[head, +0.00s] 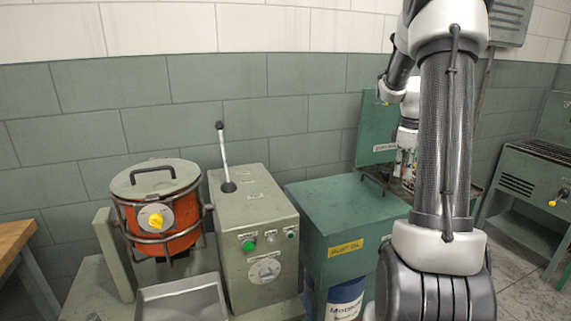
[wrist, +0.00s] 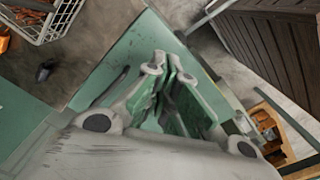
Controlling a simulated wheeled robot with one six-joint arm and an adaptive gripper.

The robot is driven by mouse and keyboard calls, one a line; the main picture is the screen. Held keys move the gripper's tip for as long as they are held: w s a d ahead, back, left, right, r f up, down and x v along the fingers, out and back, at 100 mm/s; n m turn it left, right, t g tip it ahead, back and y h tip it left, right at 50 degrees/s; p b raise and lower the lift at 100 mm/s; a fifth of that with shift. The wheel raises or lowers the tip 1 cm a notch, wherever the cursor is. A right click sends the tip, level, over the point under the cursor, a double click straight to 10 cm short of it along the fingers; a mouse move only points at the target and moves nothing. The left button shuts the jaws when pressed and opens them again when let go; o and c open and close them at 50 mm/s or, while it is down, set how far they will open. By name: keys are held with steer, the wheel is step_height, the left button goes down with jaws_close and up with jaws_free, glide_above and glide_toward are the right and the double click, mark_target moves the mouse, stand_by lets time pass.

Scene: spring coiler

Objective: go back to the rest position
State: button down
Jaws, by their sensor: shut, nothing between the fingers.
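My gripper (wrist: 172,66) is shut and empty in the wrist view, its fingers above a green surface (wrist: 120,50). In the head view my arm stands at the right and partly hides the gripper end, which is beside the green quench oil tank (head: 340,205) with its raised lid (head: 377,135). The rest position is not marked in either view.
A grey control box (head: 255,225) with a lever and an orange drum (head: 165,225) stand left of the tank. A green bench (head: 530,190) is at the far right. The wrist view shows a wire basket (wrist: 45,22) and a dark slatted panel (wrist: 270,45).

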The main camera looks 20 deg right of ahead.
steer(key=shift+r, duration=0.7)
steer(key=s+a+r+m+t, duration=0.2)
steer(key=s+a+r+m, duration=0.1)
steer(key=s+a, duration=0.6)
steer(key=s+a+r+m+t, duration=0.2)
steer(key=s+a+r, duration=0.4)
steer(key=a, duration=1.1)
steer(key=s+m, duration=0.1)
steer(key=s, duration=0.3)
steer(key=shift+r, duration=0.15)
steer(key=shift+s, duration=0.1)
